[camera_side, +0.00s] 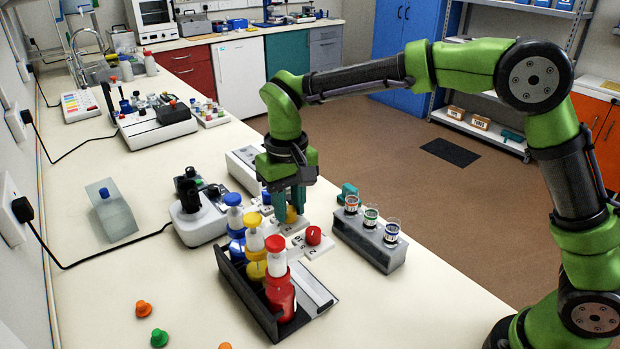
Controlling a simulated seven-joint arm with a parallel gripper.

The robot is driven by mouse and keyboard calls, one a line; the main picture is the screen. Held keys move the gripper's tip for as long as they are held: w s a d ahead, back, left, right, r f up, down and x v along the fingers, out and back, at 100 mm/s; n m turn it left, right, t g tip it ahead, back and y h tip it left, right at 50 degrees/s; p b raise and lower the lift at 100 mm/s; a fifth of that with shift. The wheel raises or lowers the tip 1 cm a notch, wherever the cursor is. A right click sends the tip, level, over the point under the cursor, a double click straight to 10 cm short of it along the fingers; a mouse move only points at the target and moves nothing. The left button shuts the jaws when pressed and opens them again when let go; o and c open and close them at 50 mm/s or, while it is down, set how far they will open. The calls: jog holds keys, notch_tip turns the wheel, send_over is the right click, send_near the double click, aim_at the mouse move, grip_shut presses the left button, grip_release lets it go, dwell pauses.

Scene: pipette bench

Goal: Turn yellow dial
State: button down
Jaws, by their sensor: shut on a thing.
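The yellow dial (291,215) sits on a small white base plate in the middle of the bench. My green gripper (287,203) points down over it, with its teal fingers shut around the dial. The fingers hide part of the dial, so its angle cannot be told. A red dial (313,235) is on a white plate just in front and to the right. A blue dial (266,198) shows partly behind the fingers on the left.
A dark rack (245,290) with blue, yellow and red bottles stands close in front, left of the dials. A grey block (372,243) with several vials is to the right. A white device (198,224) stands to the left. Loose caps (159,338) lie at the front left.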

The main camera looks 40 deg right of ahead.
aim_at(289, 209)
jog(key=n, duration=0.5)
jog(key=shift+n, duration=2.5)
jog(key=c, duration=0.9)
grip_release()
jog(key=shift+o, duration=0.2)
notch_tip(289, 209, up, 17)
